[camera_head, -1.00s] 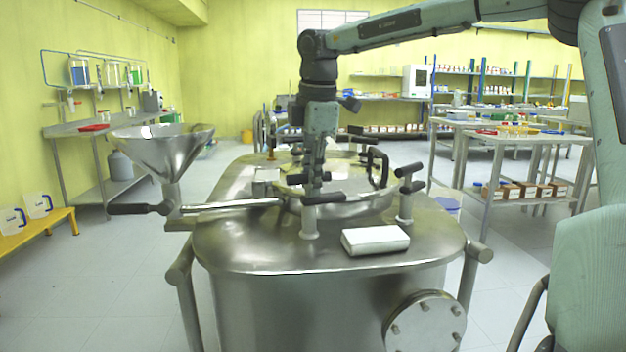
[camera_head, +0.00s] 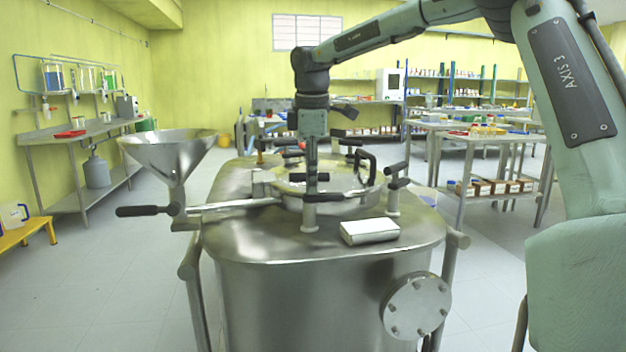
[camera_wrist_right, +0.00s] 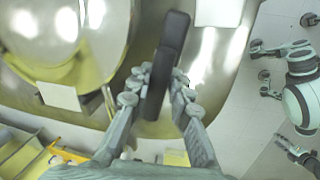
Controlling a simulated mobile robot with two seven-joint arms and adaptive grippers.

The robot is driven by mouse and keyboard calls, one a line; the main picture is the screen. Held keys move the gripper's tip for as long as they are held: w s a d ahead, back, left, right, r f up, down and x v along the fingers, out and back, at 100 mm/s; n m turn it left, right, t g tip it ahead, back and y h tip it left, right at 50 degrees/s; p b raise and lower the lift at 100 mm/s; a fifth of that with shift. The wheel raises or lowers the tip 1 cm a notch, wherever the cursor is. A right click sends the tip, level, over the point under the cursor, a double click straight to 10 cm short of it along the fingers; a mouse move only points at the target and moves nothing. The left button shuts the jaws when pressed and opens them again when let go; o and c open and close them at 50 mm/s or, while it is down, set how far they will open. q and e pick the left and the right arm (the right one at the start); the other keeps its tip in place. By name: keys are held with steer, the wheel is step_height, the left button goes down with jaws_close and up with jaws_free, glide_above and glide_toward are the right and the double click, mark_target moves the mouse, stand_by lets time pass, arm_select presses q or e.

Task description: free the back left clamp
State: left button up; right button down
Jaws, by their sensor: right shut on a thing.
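The steel reactor (camera_head: 270,228) has a round lid (camera_head: 345,200) ringed by clamps with black T-shaped handles. My right gripper (camera_head: 311,168) comes down from above, behind the front clamp (camera_head: 309,212) in the head view. In the right wrist view its fingers (camera_wrist_right: 158,86) are shut on a black clamp handle (camera_wrist_right: 172,42), one finger on each side. The handle's post is hidden there. In the head view the fingertips and the held handle are partly hidden by the front clamp. My left gripper is not seen.
A clamp (camera_head: 394,188) and a curved black handle (camera_head: 366,166) stand to the right. A white box (camera_head: 369,231) lies on the reactor top. A steel funnel (camera_head: 168,155) and a black-ended bar (camera_head: 143,211) stick out left. A round flange (camera_head: 416,306) is at the front.

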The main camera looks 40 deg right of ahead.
steer(key=shift+w+r+m, duration=0.15)
steer(key=shift+r+m, duration=0.1)
steer(key=shift+m, duration=0.85)
steer(key=c, duration=1.5)
jaws_free()
steer(key=shift+o, duration=0.5)
steer(key=shift+f, duration=0.15)
step_height(320, 180, up, 12)
steer(key=s+a, duration=0.1)
steer(key=a, duration=0.1)
steer(key=shift+s, duration=0.3)
steer(key=shift+f, duration=0.15)
